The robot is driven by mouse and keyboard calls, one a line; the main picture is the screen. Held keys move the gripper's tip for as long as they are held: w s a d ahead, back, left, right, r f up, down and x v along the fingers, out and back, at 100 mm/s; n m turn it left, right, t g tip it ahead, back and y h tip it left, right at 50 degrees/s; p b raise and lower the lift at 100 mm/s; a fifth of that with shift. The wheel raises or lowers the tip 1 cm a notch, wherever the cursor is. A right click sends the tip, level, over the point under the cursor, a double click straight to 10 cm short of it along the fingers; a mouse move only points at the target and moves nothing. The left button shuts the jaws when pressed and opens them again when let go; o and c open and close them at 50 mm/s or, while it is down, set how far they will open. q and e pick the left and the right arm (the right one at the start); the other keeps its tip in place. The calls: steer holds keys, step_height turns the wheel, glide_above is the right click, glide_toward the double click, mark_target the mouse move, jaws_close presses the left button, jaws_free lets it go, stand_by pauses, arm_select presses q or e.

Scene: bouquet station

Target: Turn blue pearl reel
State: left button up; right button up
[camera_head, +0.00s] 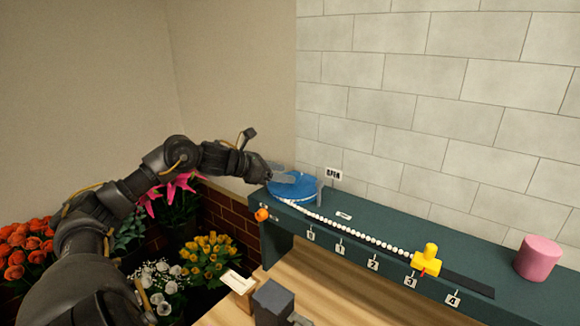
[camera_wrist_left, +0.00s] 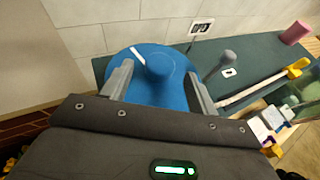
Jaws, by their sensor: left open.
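The blue reel (camera_head: 297,187) sits at the left end of the dark green shelf. A strand of white pearls (camera_head: 345,231) runs from it to the right along a black strip. My left gripper (camera_head: 290,178) is over the reel, its arm coming in from the left. In the left wrist view the blue reel (camera_wrist_left: 152,85) shows its knob and a white mark on top. There my left gripper (camera_wrist_left: 158,88) is open, one finger on each side of the knob, with gaps between. I cannot tell whether the fingers touch the reel's top. My right gripper is not in view.
A yellow slider (camera_head: 426,260) stands on the strip near label 3. A pink cylinder (camera_head: 538,258) stands at the shelf's right. An orange knob (camera_head: 262,215) is on the shelf's front left. Flowers (camera_head: 205,257) stand at the lower left; a grey block (camera_head: 273,302) is below.

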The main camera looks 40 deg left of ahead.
arm_select(q)
steer(key=shift+w+d+f+p, duration=0.1)
steer(key=shift+w+d+p, duration=0.15)
steer(key=shift+w+p, duration=0.45)
steer(key=shift+w+d+f, duration=0.25)
steer(key=shift+w+f, duration=0.2)
steer(key=shift+w, duration=0.1)
